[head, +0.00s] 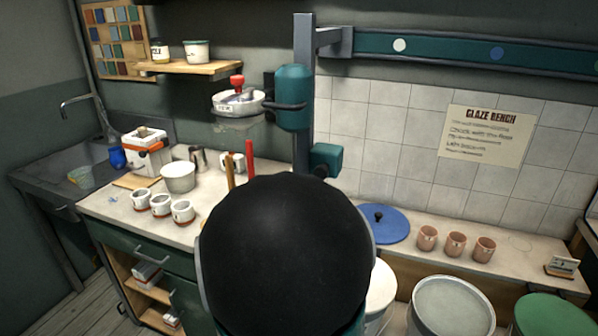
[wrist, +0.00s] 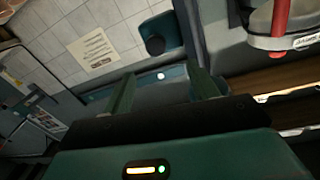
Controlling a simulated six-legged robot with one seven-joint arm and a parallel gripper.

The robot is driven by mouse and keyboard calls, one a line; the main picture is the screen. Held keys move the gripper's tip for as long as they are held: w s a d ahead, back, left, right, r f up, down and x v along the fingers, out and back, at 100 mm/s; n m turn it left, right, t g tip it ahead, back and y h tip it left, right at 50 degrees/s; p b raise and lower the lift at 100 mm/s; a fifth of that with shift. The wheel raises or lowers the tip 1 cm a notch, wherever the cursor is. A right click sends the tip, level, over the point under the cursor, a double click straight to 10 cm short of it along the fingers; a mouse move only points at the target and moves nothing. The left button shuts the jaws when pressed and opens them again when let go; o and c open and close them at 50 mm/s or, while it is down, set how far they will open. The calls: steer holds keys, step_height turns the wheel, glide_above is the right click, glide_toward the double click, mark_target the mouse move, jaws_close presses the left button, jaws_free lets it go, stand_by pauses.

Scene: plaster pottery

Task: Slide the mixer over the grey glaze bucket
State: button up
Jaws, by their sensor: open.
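The mixer (head: 294,97) is a teal housing on a grey upright post at the left end of a wall rail (head: 450,50). A pale round part with a red knob (head: 237,82) juts from its left side. A red handle on a pale labelled body shows at the upper right of the wrist view (wrist: 282,18). A pale grey open bucket (head: 450,305) stands at the lower right, partly cut off. My gripper (wrist: 163,92) is open, with nothing visible between its fingers. In the head view my arm's black dome hides the gripper.
The rail carries a white dot (head: 399,45) and a blue dot (head: 497,54). Another pale bucket (head: 380,290) and a green round top (head: 553,315) flank the grey bucket. A blue lid (head: 384,225) and copper-coloured cups (head: 455,244) sit on the bench. White cups (head: 160,204) stand left.

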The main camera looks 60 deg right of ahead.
steer(key=d, duration=1.3)
steer(key=shift+w+d, duration=0.2)
steer(key=shift+d, duration=0.2)
jaws_close()
